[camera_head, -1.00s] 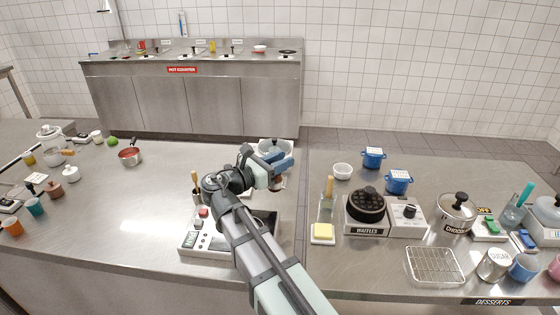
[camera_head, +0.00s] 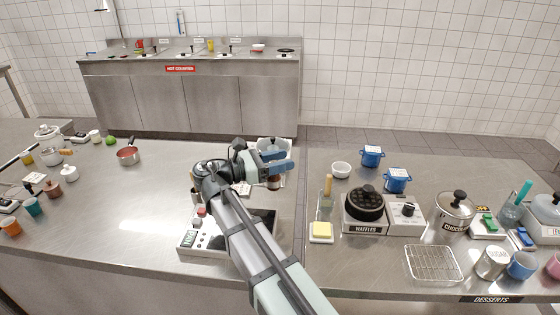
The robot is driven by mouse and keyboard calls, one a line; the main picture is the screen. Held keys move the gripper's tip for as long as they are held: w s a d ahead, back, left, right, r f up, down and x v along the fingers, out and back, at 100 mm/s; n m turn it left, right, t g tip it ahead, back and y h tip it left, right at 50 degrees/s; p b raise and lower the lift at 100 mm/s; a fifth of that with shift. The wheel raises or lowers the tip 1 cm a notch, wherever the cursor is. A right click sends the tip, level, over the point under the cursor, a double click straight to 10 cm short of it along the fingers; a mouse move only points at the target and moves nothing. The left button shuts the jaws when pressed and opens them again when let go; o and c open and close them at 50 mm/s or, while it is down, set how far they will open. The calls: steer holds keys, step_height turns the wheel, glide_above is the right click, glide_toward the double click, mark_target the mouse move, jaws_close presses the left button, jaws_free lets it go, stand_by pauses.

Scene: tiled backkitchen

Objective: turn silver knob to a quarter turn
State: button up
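A control panel (camera_head: 203,242) with a red button and small controls sits on the left counter, partly hidden behind my arm. A dark knob (camera_head: 407,209) shows on the white box beside the waffle maker (camera_head: 365,207); its colour looks black, not silver. My gripper (camera_head: 277,161) is above the back right of the left counter, in front of a pale round bowl-like thing. Its two blue fingers look apart, with nothing seen between them. A small brown-and-white jar (camera_head: 273,182) stands below it.
Blue pots (camera_head: 397,180), a white bowl (camera_head: 341,169), a yellow block (camera_head: 321,231) and a wire rack (camera_head: 433,262) stand on the right counter. A red saucepan (camera_head: 128,155) is at the back left. The left counter's middle is clear.

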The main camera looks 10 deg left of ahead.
steer(key=shift+o, duration=0.3)
steer(key=shift+r, duration=0.1)
step_height(320, 180, up, 10)
stand_by(0.6)
steer(key=shift+c, duration=0.2)
